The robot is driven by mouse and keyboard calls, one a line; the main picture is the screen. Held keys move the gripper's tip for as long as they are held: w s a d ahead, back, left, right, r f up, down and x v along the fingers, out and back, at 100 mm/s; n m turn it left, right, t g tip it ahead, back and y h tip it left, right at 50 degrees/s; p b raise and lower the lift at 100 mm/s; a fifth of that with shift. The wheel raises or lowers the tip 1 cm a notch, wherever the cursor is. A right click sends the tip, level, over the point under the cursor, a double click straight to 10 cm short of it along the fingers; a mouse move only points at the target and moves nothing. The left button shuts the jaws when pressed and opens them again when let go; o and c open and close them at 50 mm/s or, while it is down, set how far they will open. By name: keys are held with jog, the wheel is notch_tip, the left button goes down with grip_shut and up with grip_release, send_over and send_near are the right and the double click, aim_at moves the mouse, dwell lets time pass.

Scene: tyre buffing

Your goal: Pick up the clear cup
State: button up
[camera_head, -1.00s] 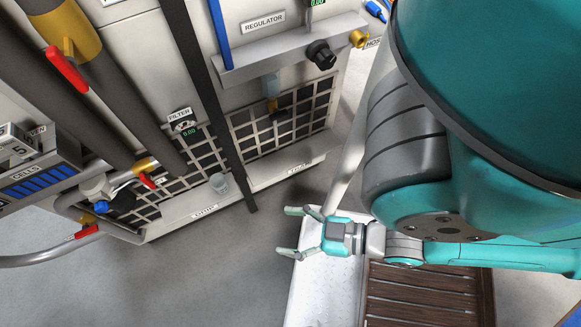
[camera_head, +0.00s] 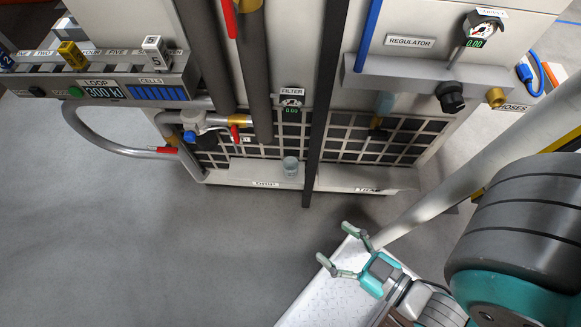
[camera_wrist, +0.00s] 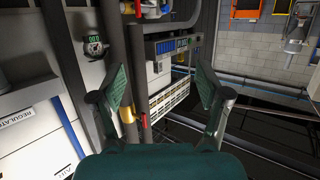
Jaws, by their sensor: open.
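The clear cup (camera_head: 290,166) is small and see-through. It stands upright on the pale ledge at the foot of the machine, below the filter gauge, in the head view. My gripper (camera_head: 334,245) is open and empty, below and to the right of the cup and well apart from it. In the wrist view my gripper (camera_wrist: 161,92) also shows with its two fingers spread and nothing between them. I cannot make out the cup in the wrist view.
The ledge (camera_head: 235,174) runs under black grilles, and a dark upright post (camera_head: 317,110) stands just right of the cup. A filter gauge (camera_head: 292,98) and thick pipes hang above. A white tray (camera_head: 318,293) lies under my gripper. The grey floor at left is clear.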

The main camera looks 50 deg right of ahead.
jog(key=o, duration=0.3)
jog(key=shift+o, duration=0.2)
jog(key=shift+w+f, duration=0.2)
jog(key=shift+f, duration=0.2)
jog(key=m+g+h, duration=0.4)
jog(key=m+g, duration=1)
jog(key=m, duration=0.1)
send_near(293, 166)
jog(key=shift+x, duration=3)
